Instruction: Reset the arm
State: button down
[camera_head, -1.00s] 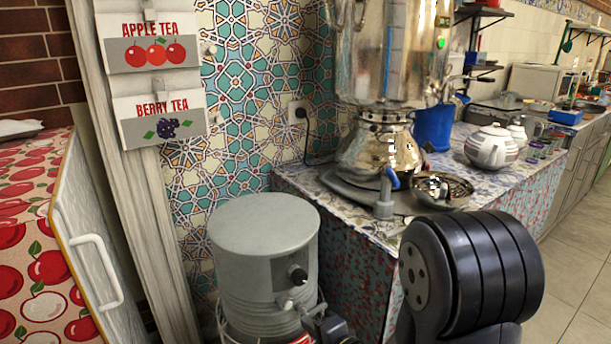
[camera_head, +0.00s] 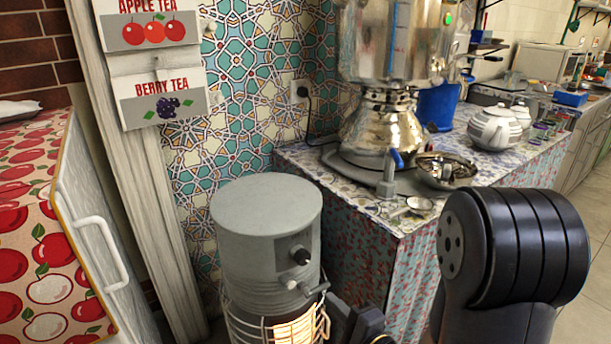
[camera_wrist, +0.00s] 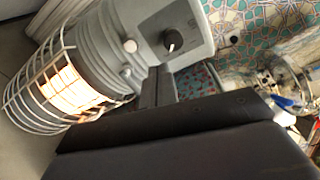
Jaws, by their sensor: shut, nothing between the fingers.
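My gripper (camera_wrist: 158,86) shows in the wrist view as dark fingers, shut and empty. They lie in front of the grey heater (camera_wrist: 110,50), beside its dark knob (camera_wrist: 160,38). In the head view the heater (camera_head: 266,235) stands upright on the floor, with an orange glow behind its wire guard (camera_head: 295,328). My black arm joint fills the lower right of the head view. Part of my gripper shows at the bottom edge, just right of the heater.
A tiled counter (camera_head: 345,205) stands right of the heater, bearing a metal samovar (camera_head: 385,125), a bowl (camera_head: 446,170) and a striped teapot (camera_head: 494,128). A white-handled door (camera_head: 95,235) is at left. Floor shows at far right.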

aim_at(304, 260)
jog(key=shift+m+t, duration=0.7)
jog(key=x, duration=0.6)
jog(key=r+b+x, duration=0.1)
jog(key=x, duration=0.2)
jog(key=shift+w, duration=0.35)
jog(key=shift+d, duration=0.1)
